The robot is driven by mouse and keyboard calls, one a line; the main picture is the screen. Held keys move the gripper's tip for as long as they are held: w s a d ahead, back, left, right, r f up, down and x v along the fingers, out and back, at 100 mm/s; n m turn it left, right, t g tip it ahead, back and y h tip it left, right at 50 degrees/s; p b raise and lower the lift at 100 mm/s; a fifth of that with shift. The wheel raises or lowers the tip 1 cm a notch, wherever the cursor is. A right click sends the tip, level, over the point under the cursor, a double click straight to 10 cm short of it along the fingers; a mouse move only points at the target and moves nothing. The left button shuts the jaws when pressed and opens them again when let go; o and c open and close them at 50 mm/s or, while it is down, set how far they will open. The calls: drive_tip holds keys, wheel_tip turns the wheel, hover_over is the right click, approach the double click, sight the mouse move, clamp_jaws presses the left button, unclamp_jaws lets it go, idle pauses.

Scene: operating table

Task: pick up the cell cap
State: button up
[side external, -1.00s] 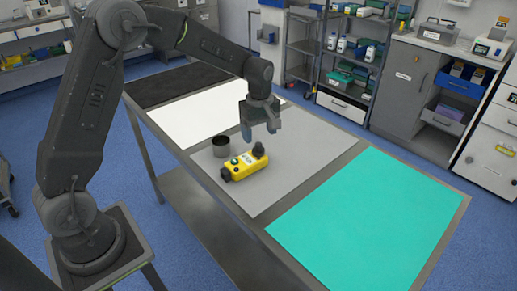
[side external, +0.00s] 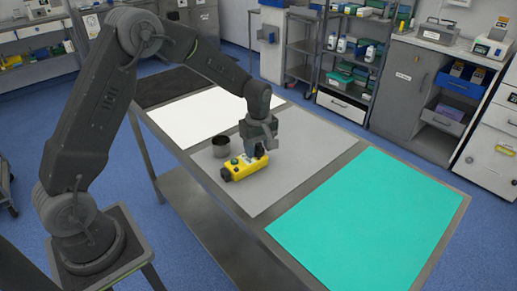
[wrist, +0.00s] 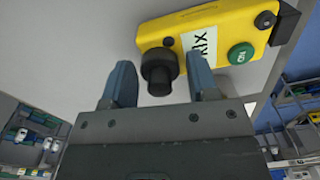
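The black round cap (wrist: 159,66), which I take to be the cell cap, stands up from one end of the yellow box (side external: 238,170). The box has a green button and a white label and lies on the grey mat. My gripper (side external: 256,150) is low over the cap end of the box in the side view and partly hides the cap there. In the wrist view, my gripper (wrist: 160,78) is open, with one blue finger on each side of the cap. Gaps show between the cap and both fingers.
A dark open cup (side external: 221,148) stands on the grey mat (side external: 300,150), close behind the yellow box. A white mat (side external: 200,115) lies on the far side, and a bare teal mat (side external: 370,220) lies on the near right.

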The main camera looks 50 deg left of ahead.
drive_tip(key=c, duration=0.7)
drive_tip(key=shift+o, duration=0.2)
